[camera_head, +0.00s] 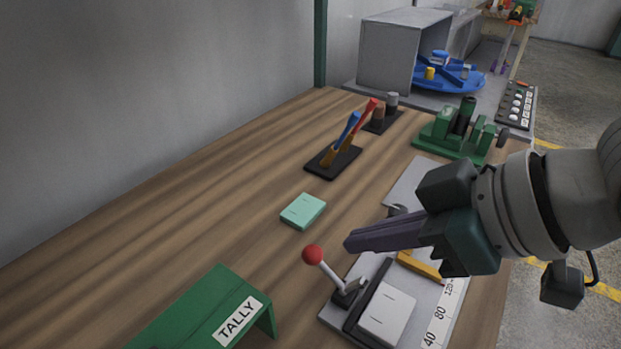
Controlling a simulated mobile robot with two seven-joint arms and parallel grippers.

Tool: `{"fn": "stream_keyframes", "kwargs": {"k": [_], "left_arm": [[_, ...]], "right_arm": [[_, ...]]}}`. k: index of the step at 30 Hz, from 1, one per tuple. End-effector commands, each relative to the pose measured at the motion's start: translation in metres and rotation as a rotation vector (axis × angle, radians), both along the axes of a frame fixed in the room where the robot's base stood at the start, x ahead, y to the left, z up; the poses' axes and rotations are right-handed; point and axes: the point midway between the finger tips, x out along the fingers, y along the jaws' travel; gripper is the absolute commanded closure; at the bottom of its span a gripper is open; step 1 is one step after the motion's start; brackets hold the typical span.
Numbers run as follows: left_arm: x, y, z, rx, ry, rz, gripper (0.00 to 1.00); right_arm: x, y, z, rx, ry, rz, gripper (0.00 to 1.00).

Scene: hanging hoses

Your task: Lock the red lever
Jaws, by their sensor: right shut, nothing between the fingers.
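The red lever is a red ball knob (313,255) on a pale metal shaft, tilted up and left from a dark pivot. The pivot sits on a grey base plate (333,314) on the wooden bench. My right gripper (349,243) comes in from the right, with its dark fingers shut and empty. In the picture its tips are just right of the knob and slightly above it. A small gap shows between tips and knob; whether they differ in depth is hard to tell. Part of the base plate is hidden behind my gripper. My left gripper is not in view.
A green TALLY stand (215,305) is at the front left. A mint block (303,211) lies behind the lever. A black holder (322,167) with blue- and red-handled tools and a green vise-like fixture (457,135) stand farther back. The left of the bench is clear.

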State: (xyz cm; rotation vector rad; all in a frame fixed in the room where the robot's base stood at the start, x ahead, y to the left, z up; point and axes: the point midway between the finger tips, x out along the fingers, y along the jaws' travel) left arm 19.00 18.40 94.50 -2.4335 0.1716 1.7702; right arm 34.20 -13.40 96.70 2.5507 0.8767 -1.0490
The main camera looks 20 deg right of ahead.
Motion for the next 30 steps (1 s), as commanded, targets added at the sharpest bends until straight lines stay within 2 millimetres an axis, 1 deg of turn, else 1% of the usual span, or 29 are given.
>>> {"fn": "stream_keyframes", "kwargs": {"k": [1,7,9,10,15,19,30], "left_arm": [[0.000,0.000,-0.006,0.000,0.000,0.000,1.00],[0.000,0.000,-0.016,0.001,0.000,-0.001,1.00],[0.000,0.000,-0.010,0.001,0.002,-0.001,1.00],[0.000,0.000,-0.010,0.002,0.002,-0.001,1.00],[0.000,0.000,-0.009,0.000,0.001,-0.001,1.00],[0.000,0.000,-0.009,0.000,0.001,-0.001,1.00],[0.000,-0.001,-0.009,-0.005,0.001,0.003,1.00]], "right_arm": [[0.008,0.006,-0.010,0.004,-0.001,-0.002,1.00],[0.030,0.025,-0.039,0.002,-0.001,0.000,1.00],[0.017,0.013,-0.043,-0.005,0.005,0.001,1.00],[0.013,0.011,-0.044,-0.004,0.005,0.001,1.00],[0.002,0.002,-0.051,-0.002,0.002,0.001,1.00],[-0.001,0.000,-0.053,-0.001,0.000,0.001,1.00],[-0.001,0.000,-0.053,0.003,-0.004,0.001,1.00]]}}
